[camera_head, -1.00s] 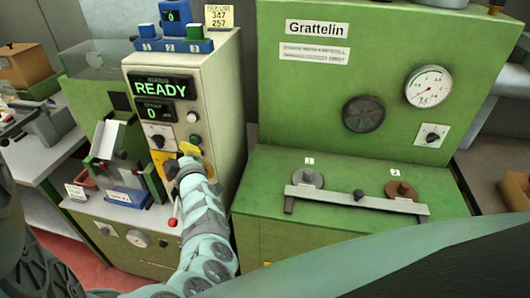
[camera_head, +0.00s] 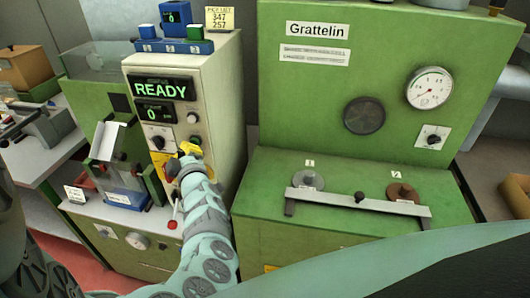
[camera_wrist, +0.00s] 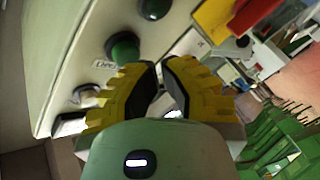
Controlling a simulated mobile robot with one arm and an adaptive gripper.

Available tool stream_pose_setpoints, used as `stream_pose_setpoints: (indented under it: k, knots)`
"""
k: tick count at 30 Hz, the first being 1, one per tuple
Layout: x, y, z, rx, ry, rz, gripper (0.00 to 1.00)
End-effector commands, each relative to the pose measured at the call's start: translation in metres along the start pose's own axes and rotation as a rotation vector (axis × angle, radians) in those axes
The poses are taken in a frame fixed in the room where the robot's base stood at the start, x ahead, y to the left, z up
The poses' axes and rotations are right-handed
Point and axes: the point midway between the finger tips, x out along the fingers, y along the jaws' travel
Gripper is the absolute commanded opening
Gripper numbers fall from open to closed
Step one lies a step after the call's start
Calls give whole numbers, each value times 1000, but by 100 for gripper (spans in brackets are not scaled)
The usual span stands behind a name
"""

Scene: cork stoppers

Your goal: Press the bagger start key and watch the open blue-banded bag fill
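The bagger's pale control cabinet (camera_head: 222,110) shows READY on its upper display (camera_head: 162,89) and 0 on the lower one (camera_head: 155,113). My gripper (camera_head: 187,150) is at its front panel, with the yellow fingertips close together and nothing seen between them. In the wrist view, the fingertips (camera_wrist: 160,68) are just below a green round key (camera_wrist: 123,47) with a small label, and a dark round key (camera_wrist: 155,8) sits above. I cannot tell whether they touch the panel. A clear bag with a blue band (camera_head: 124,198) stands under the chute (camera_head: 108,140) at the left.
A red-knobbed lever (camera_head: 173,224) hangs below my gripper.

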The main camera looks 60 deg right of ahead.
Motion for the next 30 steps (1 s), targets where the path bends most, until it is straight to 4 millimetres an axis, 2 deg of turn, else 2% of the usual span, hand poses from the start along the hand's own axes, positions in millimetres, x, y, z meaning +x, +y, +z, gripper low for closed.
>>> stream_pose_setpoints:
  k: [30]
  knots:
    - [6, 2, 3, -1, 1, -2, 0]
